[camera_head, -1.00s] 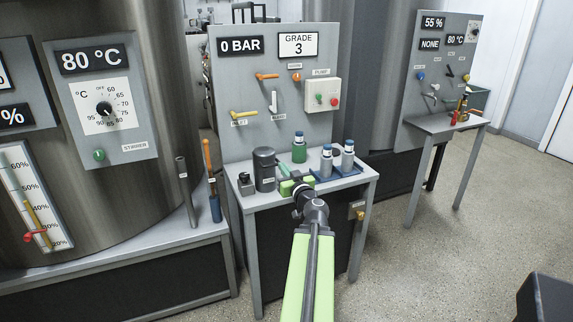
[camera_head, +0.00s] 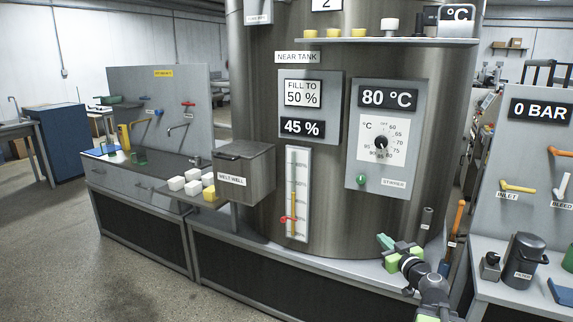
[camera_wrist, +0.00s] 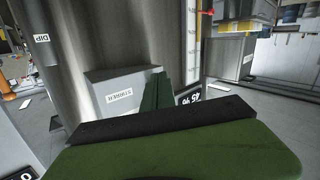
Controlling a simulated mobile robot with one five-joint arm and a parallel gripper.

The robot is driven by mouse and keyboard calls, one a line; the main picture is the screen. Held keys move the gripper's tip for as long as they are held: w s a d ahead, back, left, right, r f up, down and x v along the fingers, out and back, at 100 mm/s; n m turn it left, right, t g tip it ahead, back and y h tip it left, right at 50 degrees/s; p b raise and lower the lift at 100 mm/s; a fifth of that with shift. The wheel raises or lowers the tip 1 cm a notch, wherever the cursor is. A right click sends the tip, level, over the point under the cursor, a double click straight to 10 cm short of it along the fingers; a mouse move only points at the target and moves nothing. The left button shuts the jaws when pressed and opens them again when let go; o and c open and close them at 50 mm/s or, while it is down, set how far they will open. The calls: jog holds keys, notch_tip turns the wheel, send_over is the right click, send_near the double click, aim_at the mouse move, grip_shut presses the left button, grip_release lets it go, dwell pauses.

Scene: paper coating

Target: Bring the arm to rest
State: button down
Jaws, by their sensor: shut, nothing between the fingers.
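My gripper (camera_head: 386,241) is at the lower right of the head view, on the near side of the big steel tank (camera_head: 340,30). It has green fingers, is shut and holds nothing. My arm comes up from the bottom edge. The gripper appears in front of the tank's lower wall, below the grey panel (camera_head: 357,182) that reads 80 °C; I cannot tell its exact distance. In the wrist view the green fingers (camera_wrist: 157,90) show close together, with the upside-down stirrer panel (camera_wrist: 122,78) behind them.
To the right are a dark canister (camera_head: 523,262) and an orange-handled tool (camera_head: 458,218). A steel melt-well box (camera_head: 243,172) and several white blocks (camera_head: 193,187) stand left. Bare floor (camera_head: 150,275) lies at the lower left.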

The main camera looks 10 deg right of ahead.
jog(key=s+a+f+n+g+y, duration=0.1)
jog(key=a+f+n+g+y, duration=0.35)
jog(key=a, duration=1.15)
jog(key=s+a+f+n+g+y, duration=0.15)
jog(key=a+f+g, duration=0.5)
jog(key=a, duration=0.95)
jog(key=s+a+f+m+g+h, duration=0.1)
jog(key=s+a+f+g+h, duration=0.15)
jog(key=s+f, duration=0.45)
jog(key=s+d+f+m+g+h, duration=0.45)
jog(key=s+d+m, duration=0.25)
jog(key=d, duration=0.2)
notch_tip(320, 180, up, 15)
jog(key=t+p, duration=0.1)
jog(key=p, duration=1.2)
jog(key=shift+w+f+m+p, duration=0.2)
jog(key=shift+m+p, duration=0.1)
jog(key=shift+p, duration=0.05)
jog(key=shift+a, duration=0.1)
